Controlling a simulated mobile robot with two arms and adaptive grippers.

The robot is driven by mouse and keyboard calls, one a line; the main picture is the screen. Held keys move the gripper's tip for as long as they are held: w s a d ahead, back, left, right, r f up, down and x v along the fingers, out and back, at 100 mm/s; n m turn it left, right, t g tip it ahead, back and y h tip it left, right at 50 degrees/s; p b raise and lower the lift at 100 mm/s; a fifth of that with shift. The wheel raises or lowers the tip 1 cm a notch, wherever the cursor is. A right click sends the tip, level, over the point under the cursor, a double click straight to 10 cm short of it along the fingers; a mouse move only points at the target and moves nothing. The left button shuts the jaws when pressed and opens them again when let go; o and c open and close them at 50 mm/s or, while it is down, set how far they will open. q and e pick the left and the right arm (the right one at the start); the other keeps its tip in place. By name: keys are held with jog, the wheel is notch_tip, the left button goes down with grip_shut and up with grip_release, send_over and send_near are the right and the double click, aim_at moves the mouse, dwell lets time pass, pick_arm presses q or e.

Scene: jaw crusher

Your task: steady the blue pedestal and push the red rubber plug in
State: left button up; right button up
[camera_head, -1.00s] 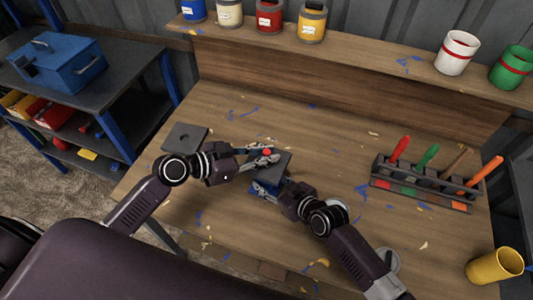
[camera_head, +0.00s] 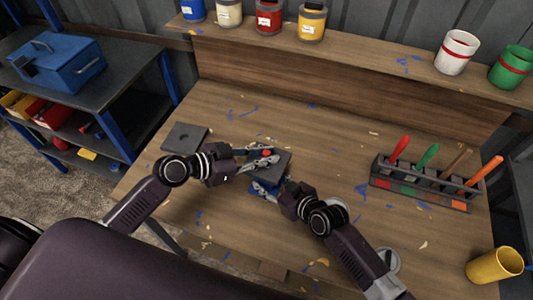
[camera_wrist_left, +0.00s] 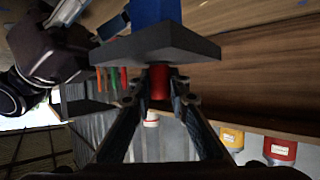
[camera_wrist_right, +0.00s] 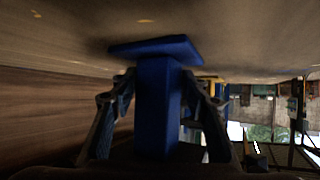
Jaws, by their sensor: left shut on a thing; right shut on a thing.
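The blue pedestal (camera_head: 264,186) stands on the workbench with a dark grey plate (camera_head: 274,163) on top. Its blue column (camera_wrist_right: 158,100) and wider base show in the right wrist view. My right gripper (camera_wrist_right: 160,90) is shut on the column, one finger on each side. The red rubber plug (camera_head: 267,153) is at the plate's top face. My left gripper (camera_head: 270,155) is shut on the plug, which shows between its fingertips in the left wrist view (camera_wrist_left: 159,82). The plug's end meets the plate there; any hole under it is hidden.
A dark square plate with a hole (camera_head: 185,138) lies on the bench at left. A rack of coloured-handled tools (camera_head: 425,184) and a yellow cup (camera_head: 495,266) stand at right. Paint cans line the back shelf. The bench between is mostly clear, with scattered chips.

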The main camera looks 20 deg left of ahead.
pick_arm(q)
jog(key=shift+f, duration=0.35)
dwell(0.5)
jog(key=o, duration=0.9)
jog(key=shift+f, duration=0.1)
jog(key=shift+c, duration=0.2)
jog(key=shift+s, duration=0.1)
jog(key=v, duration=1.2)
pick_arm(e)
jog(key=o, duration=0.9)
jog(key=shift+o, duration=0.2)
jog(key=shift+d, duration=0.1)
